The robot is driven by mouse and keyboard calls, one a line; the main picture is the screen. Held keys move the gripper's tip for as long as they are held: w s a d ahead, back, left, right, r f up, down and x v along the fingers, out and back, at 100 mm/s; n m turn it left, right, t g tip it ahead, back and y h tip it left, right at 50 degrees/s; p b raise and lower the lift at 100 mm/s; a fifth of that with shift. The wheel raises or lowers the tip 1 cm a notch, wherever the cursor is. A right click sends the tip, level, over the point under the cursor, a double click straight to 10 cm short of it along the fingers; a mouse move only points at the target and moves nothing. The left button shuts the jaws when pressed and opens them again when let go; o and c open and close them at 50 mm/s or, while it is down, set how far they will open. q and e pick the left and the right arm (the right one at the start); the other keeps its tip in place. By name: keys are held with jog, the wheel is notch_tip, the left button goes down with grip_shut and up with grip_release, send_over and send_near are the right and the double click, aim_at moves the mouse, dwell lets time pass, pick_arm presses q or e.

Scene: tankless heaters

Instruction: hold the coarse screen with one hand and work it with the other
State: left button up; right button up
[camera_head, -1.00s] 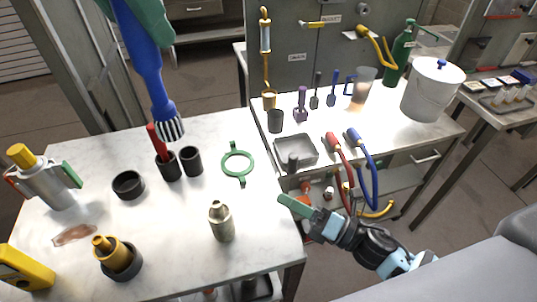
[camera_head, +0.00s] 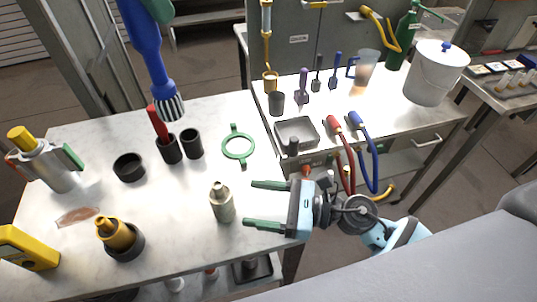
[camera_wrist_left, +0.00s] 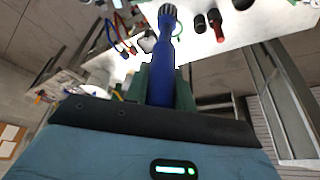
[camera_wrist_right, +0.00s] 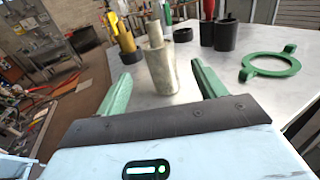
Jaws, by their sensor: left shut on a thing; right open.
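A blue brush (camera_head: 145,50) with striped black-and-white bristles hangs from my left gripper (camera_wrist_left: 162,88), which is shut on its handle. The bristle end hangs above the black cups at the back of the left table. A pale metal cylinder with a narrower neck (camera_head: 222,204), possibly the coarse screen, stands upright on that table. My right gripper (camera_head: 250,204) is open and empty just right of the cylinder, its green fingers pointing toward it. In the right wrist view the cylinder (camera_wrist_right: 162,72) stands ahead, between the finger lines.
A green ring (camera_head: 238,147) lies behind the cylinder. Black cups (camera_head: 192,145), one with a red handle (camera_head: 157,122), stand behind left. A brass fitting in a dark ring (camera_head: 115,236) is front left. The right counter holds a tray (camera_head: 297,131), red and blue hoses and a white bucket (camera_head: 435,75).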

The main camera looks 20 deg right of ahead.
aim_at(212, 196)
jog(key=x, duration=1)
jog(key=shift+w+a, duration=0.1)
jog(key=shift+a, duration=0.05)
jog(key=c, duration=1.1)
jog(key=shift+c, duration=0.2)
